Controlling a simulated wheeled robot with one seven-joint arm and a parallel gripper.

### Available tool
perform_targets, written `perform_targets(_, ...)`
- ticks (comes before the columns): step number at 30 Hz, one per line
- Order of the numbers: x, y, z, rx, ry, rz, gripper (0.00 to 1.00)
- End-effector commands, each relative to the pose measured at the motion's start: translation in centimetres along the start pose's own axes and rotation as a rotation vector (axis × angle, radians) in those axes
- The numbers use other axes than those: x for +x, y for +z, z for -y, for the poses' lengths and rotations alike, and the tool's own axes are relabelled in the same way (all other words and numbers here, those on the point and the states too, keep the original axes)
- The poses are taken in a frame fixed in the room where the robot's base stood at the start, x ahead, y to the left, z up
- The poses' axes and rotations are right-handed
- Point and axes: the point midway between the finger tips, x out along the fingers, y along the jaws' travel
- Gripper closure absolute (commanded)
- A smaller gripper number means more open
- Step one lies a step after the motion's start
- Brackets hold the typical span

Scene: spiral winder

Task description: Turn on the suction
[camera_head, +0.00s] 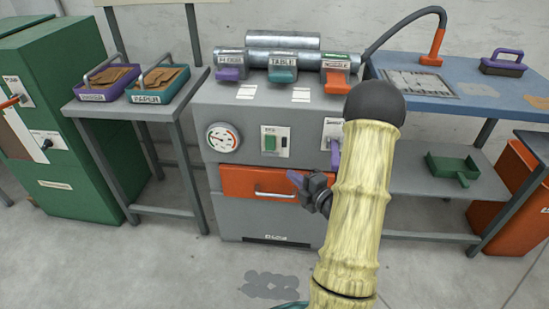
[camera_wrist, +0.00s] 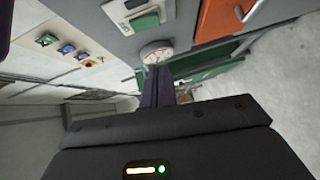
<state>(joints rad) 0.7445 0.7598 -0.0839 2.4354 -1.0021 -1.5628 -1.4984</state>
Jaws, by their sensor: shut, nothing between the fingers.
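The grey suction cabinet (camera_head: 215,120) stands in the middle of the head view. Its front has a white panel with a green button (camera_head: 270,143) and a small dark part beside it; the green button also shows in the wrist view (camera_wrist: 146,21). A panel with a purple lever (camera_head: 335,152) is to the right, partly hidden by my arm. A round gauge (camera_head: 223,137) is at left. My gripper (camera_head: 294,178) is shut and empty, in front of the orange drawer, below and right of the green button. Its dark purple fingers (camera_wrist: 158,88) show together in the wrist view.
An orange drawer (camera_head: 240,182) with a handle is low on the cabinet. Purple, teal and orange gates (camera_head: 283,75) line the top pipe. Two trays (camera_head: 163,84) sit on the left stand. A blue table (camera_head: 500,95) with a hose nozzle (camera_head: 434,48) is at right.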

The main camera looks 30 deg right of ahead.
Motion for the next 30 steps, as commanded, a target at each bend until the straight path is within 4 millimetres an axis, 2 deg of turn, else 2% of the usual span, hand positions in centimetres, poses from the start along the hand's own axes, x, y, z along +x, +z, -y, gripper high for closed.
perform_targets(8,1.1,0.0,0.0,-0.001,0.001,-0.002,1.00)
perform_targets(25,10.5,0.1,0.1,0.000,0.001,0.000,1.00)
perform_targets(30,12.1,2.0,0.2,0.000,0.000,0.001,1.00)
